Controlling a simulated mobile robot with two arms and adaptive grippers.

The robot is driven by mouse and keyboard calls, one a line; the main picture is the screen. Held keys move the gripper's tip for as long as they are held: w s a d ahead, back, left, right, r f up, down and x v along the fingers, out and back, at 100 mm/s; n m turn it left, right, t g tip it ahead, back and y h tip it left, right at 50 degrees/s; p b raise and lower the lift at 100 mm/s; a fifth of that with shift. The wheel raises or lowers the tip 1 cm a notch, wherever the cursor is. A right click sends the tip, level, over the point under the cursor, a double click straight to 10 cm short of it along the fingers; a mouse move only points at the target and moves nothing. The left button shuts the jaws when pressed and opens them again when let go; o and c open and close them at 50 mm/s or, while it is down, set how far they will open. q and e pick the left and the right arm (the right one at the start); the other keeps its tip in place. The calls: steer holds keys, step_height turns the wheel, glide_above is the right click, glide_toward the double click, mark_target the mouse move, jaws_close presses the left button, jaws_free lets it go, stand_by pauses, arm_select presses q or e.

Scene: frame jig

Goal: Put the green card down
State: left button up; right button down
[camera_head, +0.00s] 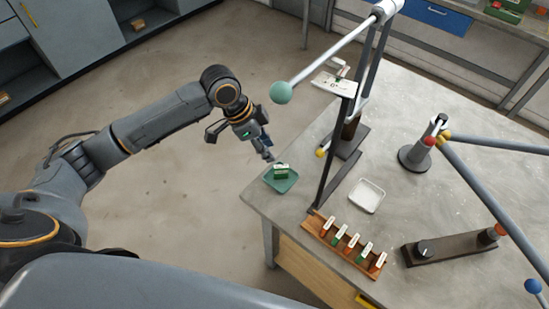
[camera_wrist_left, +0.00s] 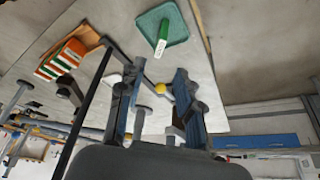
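The green card (camera_head: 281,170), with a pale label, stands in the small green tray (camera_head: 291,184) at the table's left corner. In the left wrist view the card (camera_wrist_left: 162,36) sits on the green tray (camera_wrist_left: 178,29), beyond the fingertips. My left gripper (camera_head: 266,151) is just above and to the left of the card. In the left wrist view its two fingers (camera_wrist_left: 157,72) are spread with a gap between them, and nothing is held. The card appears apart from the fingers. My right gripper is not in view.
A wooden rack (camera_head: 313,224) holds several orange and green cards at the table's front edge. An empty white tray (camera_head: 367,195) lies behind it. A dark base with a knob (camera_head: 425,249) stands to the right.

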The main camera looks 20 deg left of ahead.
arm_select(q)
steer(key=v, duration=0.3)
steer(key=shift+r, duration=0.2)
steer(key=shift+s, duration=0.1)
